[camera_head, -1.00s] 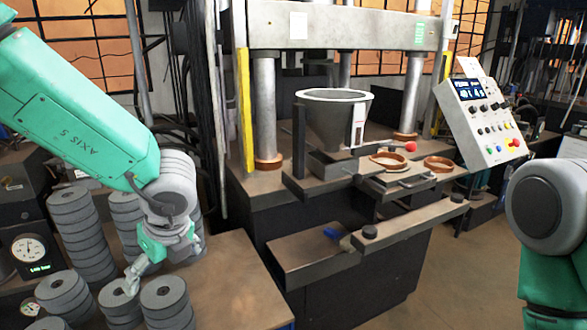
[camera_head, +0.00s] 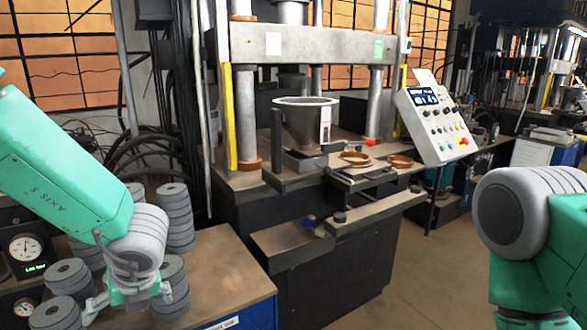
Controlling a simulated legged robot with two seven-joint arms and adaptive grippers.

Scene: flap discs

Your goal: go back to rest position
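My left arm comes in from the left, and its gripper (camera_head: 92,304) points down beside the stacks of grey flap discs. The gripper is small and partly hidden by my wrist, so I cannot tell whether its fingers are open or hold anything. A disc stack (camera_head: 68,278) stands just left of it. Another stack (camera_head: 172,285) is to its right, and a taller one (camera_head: 176,215) is behind. My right arm shows at the right edge, but its gripper is out of view.
The discs stand on a brown-topped table (camera_head: 228,262) with a blue front. A press with a grey hopper (camera_head: 303,122) and copper-coloured rings (camera_head: 355,157) stands behind it. Its tilted control panel (camera_head: 436,122) is to the right. Floor (camera_head: 420,265) is open between the press and my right arm.

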